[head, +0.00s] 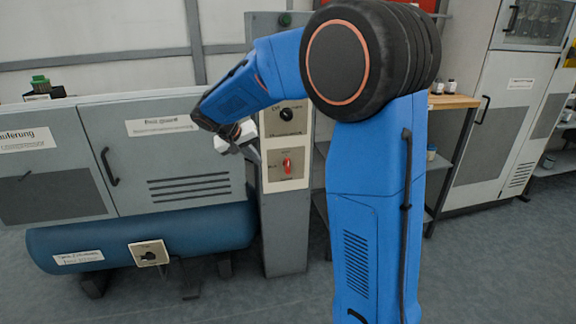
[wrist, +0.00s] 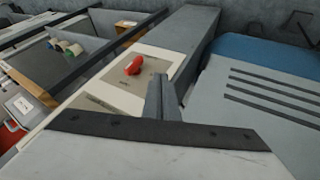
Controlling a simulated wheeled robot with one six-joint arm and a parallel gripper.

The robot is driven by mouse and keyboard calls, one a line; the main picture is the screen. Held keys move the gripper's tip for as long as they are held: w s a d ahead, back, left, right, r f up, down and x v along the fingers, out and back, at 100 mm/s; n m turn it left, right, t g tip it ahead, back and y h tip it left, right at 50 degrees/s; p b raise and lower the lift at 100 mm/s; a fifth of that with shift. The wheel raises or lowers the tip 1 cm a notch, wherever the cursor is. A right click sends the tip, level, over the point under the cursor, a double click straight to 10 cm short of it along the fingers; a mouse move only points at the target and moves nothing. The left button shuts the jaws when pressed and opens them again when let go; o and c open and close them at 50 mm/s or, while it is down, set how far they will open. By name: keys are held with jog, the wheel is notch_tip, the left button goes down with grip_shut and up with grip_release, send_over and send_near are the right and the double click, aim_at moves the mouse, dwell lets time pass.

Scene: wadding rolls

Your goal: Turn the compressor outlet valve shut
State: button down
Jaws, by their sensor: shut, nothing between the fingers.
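My gripper (head: 256,157) is shut and empty. In the head view it is in front of the grey post (head: 285,235), near its left edge. The post carries a light panel with a red knob (head: 287,166) and, above it, a panel with a black knob (head: 287,115). In the wrist view the closed fingers (wrist: 160,90) appear just right of the red knob (wrist: 134,64); I see no contact. A black knob on a cream plate (head: 148,256) sits on the front of the blue tank (head: 200,232), low and left. I cannot read which knob is the compressor outlet valve.
A grey cabinet (head: 185,165) with vents and a black handle (head: 108,167) stands above the tank. Right of my arm are a wooden-topped shelf (head: 455,101) and a tall light cabinet (head: 510,120). The floor (head: 225,300) in front of the tank looks clear.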

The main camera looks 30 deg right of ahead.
aim_at(288, 166)
jog(key=x, duration=0.7)
jog(key=w+x, duration=0.1)
jog(key=x, duration=0.3)
jog(key=shift+d+r, duration=0.1)
jog(key=shift+d, duration=0.2)
jog(key=shift+s+d+r, duration=0.1)
jog(key=shift+s+d, duration=0.1)
jog(key=shift+d, duration=0.35)
jog(key=shift+s+d+r, duration=0.1)
jog(key=shift+s+d, duration=0.1)
jog(key=shift+d, duration=0.4)
jog(key=shift+s+d, duration=0.2)
jog(key=shift+d, duration=0.45)
